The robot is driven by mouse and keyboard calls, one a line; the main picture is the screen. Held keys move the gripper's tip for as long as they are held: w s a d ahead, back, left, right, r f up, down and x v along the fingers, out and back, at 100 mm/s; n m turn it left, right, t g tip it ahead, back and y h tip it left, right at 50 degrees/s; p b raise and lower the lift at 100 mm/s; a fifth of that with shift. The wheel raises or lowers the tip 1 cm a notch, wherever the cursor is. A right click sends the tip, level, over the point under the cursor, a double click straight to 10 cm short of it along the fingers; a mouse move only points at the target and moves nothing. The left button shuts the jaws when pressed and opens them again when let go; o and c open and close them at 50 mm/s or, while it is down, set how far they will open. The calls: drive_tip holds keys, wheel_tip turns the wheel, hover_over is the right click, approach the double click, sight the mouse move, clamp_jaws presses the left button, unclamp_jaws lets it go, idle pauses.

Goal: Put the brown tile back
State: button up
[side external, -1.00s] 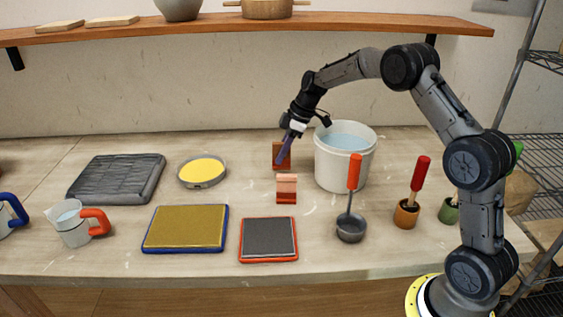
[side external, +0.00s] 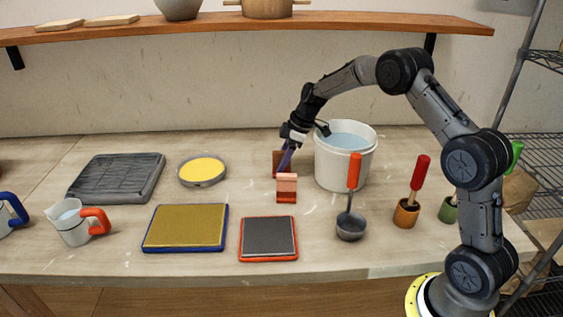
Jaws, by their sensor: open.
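A brown upright piece (side external: 277,160), which looks like the brown tile, stands at the back of the table, left of the white bucket. My gripper (side external: 284,166) points down with its purple fingers in front of this piece, hiding its right part. The gripper is open. I cannot tell whether the fingers touch the brown piece or stand around it. A salmon-pink block with a darker red base (side external: 287,188) stands just in front, close below the fingertips.
The white bucket of water (side external: 344,165) is close on the right. A ladle (side external: 351,228) and a red-framed dark tray (side external: 268,239) lie in front. A yellow round dish (side external: 202,170) is to the left, with bare table between it and the brown piece.

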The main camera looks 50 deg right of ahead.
drive_tip(key=v, duration=1.2)
drive_tip(key=s+a+r+m+h, duration=0.1)
drive_tip(key=s+a+r+m, duration=0.2)
drive_tip(key=s+a+r, duration=0.5)
drive_tip(key=s+a+f+m+t+h, duration=0.1)
drive_tip(key=s+a+m, duration=0.1)
drive_tip(key=s, duration=1.1)
drive_tip(key=s+a+f+m+t+h, duration=0.1)
drive_tip(key=s+a+f+m, duration=0.1)
drive_tip(key=s, duration=1.1)
drive_tip(key=shift+a+m, duration=0.65)
drive_tip(key=shift+m, duration=0.35)
